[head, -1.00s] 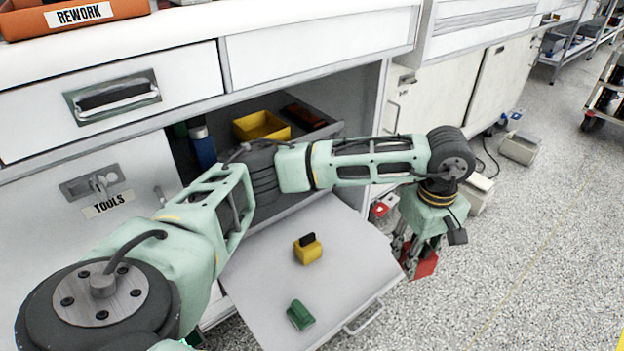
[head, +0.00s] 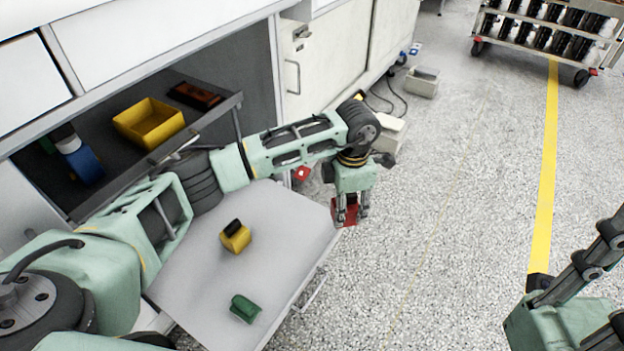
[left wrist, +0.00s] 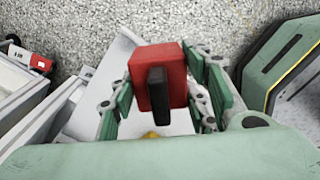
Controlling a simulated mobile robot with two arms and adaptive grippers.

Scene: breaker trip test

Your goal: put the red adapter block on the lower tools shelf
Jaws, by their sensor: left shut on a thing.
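The red adapter block (left wrist: 172,78), with a black part on its face, is held between the fingers of my left gripper (left wrist: 160,98) in the left wrist view. The open cabinet has a dark shelf (head: 100,188) behind the door, partly hidden by my left arm. My right gripper (head: 590,265) shows only in part at the lower right; its fingertips are unclear.
The lowered door (head: 200,270) carries a yellow block (head: 235,238) and a green block (head: 244,308). A yellow bin (head: 148,122), a dark red item (head: 194,95) and a blue bottle (head: 80,160) are inside the cabinet.

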